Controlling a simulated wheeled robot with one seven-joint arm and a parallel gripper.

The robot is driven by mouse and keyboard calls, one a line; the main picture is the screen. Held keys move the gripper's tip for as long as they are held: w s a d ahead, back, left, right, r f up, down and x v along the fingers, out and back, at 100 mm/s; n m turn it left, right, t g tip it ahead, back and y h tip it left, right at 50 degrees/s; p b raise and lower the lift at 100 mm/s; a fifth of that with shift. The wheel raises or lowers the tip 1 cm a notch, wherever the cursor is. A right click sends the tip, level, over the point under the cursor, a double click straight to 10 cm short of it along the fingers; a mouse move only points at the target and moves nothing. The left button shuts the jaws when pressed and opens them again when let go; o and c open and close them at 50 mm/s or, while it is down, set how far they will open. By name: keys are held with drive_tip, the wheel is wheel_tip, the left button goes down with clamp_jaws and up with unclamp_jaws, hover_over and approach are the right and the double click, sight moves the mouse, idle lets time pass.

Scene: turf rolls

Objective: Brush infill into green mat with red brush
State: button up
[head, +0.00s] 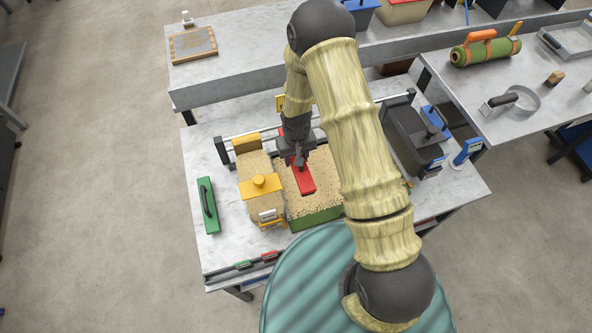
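The green mat (318,217) lies on the work table, and only its green front edge shows. Its top is covered with tan grainy infill (318,203). The red brush (304,180) lies level on or just above the infill, near the mat's left side. My gripper (299,160) points down at the brush's far part, with its dark fingers at the brush. They appear closed on it, though the contact is small in view. My arm hides the right part of the mat.
A green block with a black handle (207,205) lies further left. The table's front left corner is mostly clear.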

wheel_tip(320, 180, down, 7)
drive_tip(key=b, duration=0.6)
drive_tip(key=shift+r, duration=0.2)
